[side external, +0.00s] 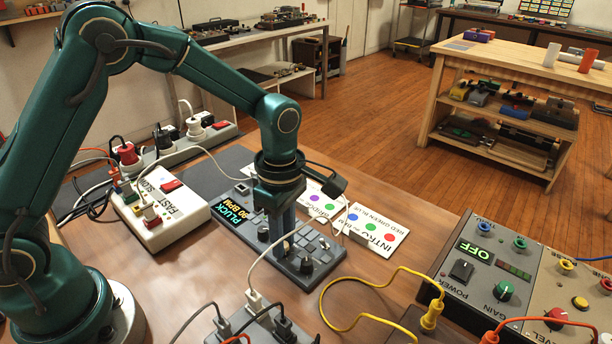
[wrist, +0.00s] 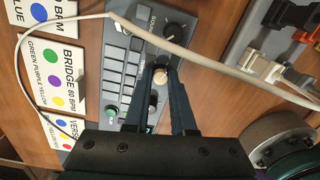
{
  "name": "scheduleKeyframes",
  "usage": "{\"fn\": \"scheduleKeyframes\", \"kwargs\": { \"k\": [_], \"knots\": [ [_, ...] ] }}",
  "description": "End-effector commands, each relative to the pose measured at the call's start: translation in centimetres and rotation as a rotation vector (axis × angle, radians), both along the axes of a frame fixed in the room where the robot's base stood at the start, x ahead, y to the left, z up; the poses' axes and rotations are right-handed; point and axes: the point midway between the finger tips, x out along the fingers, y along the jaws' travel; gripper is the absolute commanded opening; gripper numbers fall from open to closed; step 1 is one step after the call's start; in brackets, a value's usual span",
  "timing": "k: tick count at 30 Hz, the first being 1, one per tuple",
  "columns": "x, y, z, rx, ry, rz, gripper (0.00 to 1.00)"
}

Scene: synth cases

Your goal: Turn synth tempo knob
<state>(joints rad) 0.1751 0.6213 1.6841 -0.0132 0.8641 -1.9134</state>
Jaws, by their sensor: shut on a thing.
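The synth (side external: 322,247) is a dark grey box with pads, knobs and a display (side external: 233,209) reading "PLUCK 80 BPM". It lies on the wooden table; its keypad face (wrist: 120,75) also fills the middle of the wrist view. My gripper (side external: 283,250) points down at the synth. In the wrist view, my gripper's (wrist: 160,77) two fingers close on either side of a pale-topped knob (wrist: 159,76). That knob is mostly hidden by the fingers in the side view.
White cards (side external: 375,229) with coloured dots lie behind the synth. A white "FAST SLOW" box (side external: 158,214) stands to its left. A grey panel (side external: 478,262) reading "OFF" stands at right. A white cable (wrist: 215,58) crosses over the synth close to my fingers. A yellow cable (side external: 375,278) loops at right.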

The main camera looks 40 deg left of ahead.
Motion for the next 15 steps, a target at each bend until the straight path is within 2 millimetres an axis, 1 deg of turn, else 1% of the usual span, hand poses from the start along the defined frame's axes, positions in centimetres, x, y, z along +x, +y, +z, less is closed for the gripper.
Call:
{"fn": "scheduleKeyframes", "kwargs": {
  "k": [8, 9, 10, 11, 15],
  "knots": [
    [0.01, -0.02, 0.02, -0.001, -0.001, 0.000, 0.00],
    [0.02, -0.02, 0.02, -0.001, -0.001, 0.000, 0.39],
    [0.02, -0.02, 0.02, -0.001, -0.001, 0.000, 0.50],
    [0.02, -0.02, 0.02, -0.001, -0.001, -0.001, 0.54],
    [0.01, -0.02, 0.02, -0.001, -0.001, -0.001, 0.54]
  ]
}}
